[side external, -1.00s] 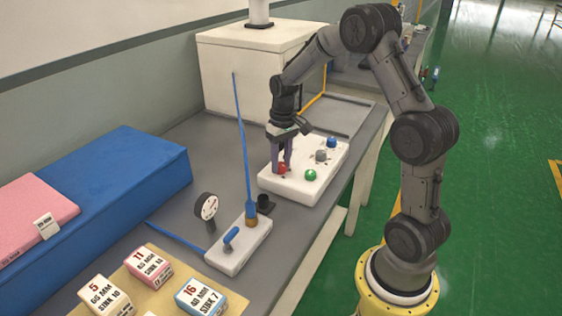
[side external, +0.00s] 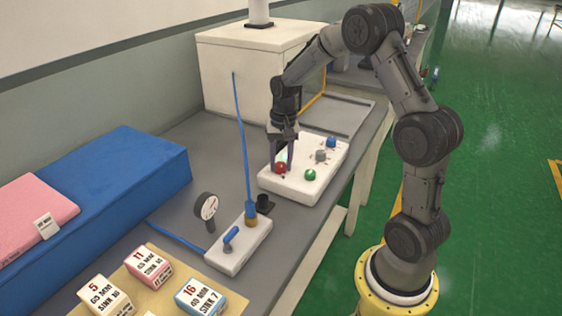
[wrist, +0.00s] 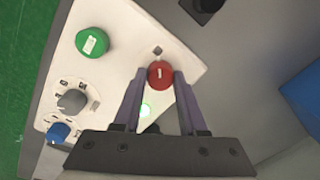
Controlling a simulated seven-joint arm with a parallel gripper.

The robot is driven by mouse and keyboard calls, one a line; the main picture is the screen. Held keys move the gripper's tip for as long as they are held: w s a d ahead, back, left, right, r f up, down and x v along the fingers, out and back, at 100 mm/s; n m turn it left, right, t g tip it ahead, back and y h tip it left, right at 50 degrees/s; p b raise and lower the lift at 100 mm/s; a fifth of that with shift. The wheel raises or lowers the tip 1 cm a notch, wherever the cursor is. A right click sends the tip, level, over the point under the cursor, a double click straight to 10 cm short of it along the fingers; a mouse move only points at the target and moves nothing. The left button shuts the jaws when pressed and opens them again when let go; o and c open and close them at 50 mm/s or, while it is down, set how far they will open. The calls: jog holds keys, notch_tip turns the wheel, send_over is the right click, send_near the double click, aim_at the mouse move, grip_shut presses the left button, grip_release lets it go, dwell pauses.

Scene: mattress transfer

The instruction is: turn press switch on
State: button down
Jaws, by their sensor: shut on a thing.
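A white control panel (side external: 318,183) lies on the bench and carries a red knob (side external: 280,168), a green button (side external: 310,174), a grey dial (side external: 321,155) and a blue knob (side external: 331,142). My gripper (side external: 281,163) points down with one finger on each side of the red knob and is shut on it. In the wrist view the red knob (wrist: 161,75) shows a white mark on top and sits between the fingertips. The green button (wrist: 93,41) carries a white mark.
A white block with a blue lever (side external: 231,235) and a pressure gauge (side external: 208,207) stand nearer the camera. A blue mattress (side external: 120,175) with a pink one on it lies at left. Labelled boxes (side external: 152,265) are in front. A white cabinet (side external: 250,75) stands behind.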

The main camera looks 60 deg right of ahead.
aim_at(283, 164)
jog(key=shift+r, duration=0.1)
dwell(0.3)
jog(key=shift+c, duration=2.3)
grip_release()
notch_tip(283, 164, up, 14)
jog(key=shift+s+d, duration=0.15)
jog(key=shift+s, duration=0.1)
